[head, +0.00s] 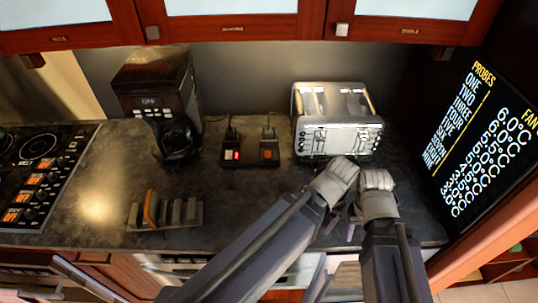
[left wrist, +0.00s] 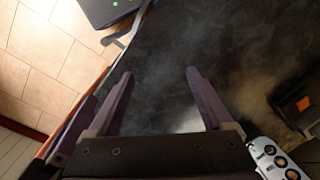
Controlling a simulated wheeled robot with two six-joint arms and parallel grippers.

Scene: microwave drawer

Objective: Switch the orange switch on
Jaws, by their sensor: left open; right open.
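The orange switch (head: 269,154) sits on the right half of a black two-switch box (head: 250,163) at the back middle of the counter, in the head view. A red switch (head: 232,155) beside it is brightly lit; the orange one looks darker. In the left wrist view the orange switch (left wrist: 303,103) shows at the right edge. My left gripper (left wrist: 158,73) is open and empty over the counter; my arm mostly hides it in the head view. My right gripper (head: 354,222) is open near the counter's front right. Both are apart from the switches, to their lower right.
A silver toaster (head: 338,136) stands right of the switch box. A coffee machine (head: 160,90) stands left. A slotted rack (head: 165,213) lies at front left, with a stove (head: 40,165) beyond. Counter in front of the switch box is clear. Cabinets (head: 230,28) hang above.

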